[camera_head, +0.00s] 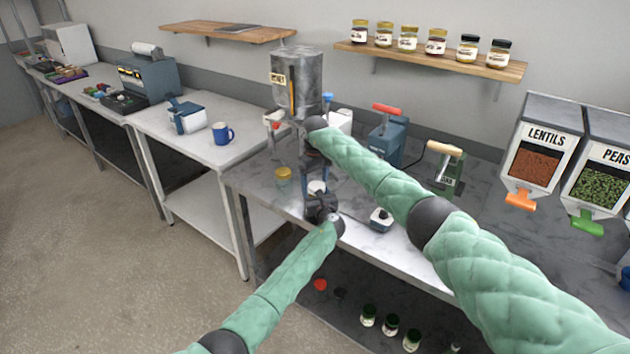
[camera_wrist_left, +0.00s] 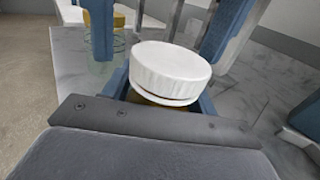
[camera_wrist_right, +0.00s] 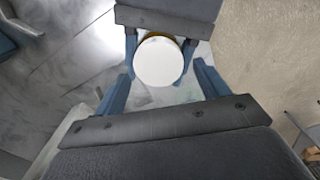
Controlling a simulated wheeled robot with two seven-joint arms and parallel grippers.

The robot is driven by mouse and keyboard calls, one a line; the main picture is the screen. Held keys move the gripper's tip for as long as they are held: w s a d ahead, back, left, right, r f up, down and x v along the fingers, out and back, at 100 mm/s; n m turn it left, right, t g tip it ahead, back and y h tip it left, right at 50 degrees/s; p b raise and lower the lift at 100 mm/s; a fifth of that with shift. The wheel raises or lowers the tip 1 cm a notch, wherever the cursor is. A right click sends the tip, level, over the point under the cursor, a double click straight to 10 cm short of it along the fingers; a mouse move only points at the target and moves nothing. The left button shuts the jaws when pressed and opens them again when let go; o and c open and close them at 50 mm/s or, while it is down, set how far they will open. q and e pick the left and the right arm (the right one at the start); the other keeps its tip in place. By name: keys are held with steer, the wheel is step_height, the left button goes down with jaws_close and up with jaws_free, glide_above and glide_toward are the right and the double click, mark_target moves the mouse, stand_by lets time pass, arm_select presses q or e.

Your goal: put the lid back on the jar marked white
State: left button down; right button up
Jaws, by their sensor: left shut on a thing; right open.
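A jar with amber contents (camera_wrist_left: 150,97) stands between the fingers of my left gripper (camera_head: 318,203), which is shut on it. The white lid (camera_wrist_left: 170,72) is at the jar's mouth, slightly tilted in the left wrist view; a dark line shows under its rim, and I cannot tell whether it is seated. The lid also shows from above in the right wrist view (camera_wrist_right: 158,62). My right gripper (camera_wrist_right: 162,85) is open above the jar, its fingers apart on both sides of the lid. In the head view the arms partly hide the jar.
A yellow-lidded jar (camera_head: 284,180) stands close left on the grey counter. A metal hopper (camera_head: 298,80) is behind the grippers. A small white-topped item (camera_head: 380,219) is to the right. Lentil (camera_head: 535,160) and pea (camera_head: 600,185) dispensers stand far right.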

steer(key=shift+r, duration=2.15)
steer(key=shift+c, duration=0.4)
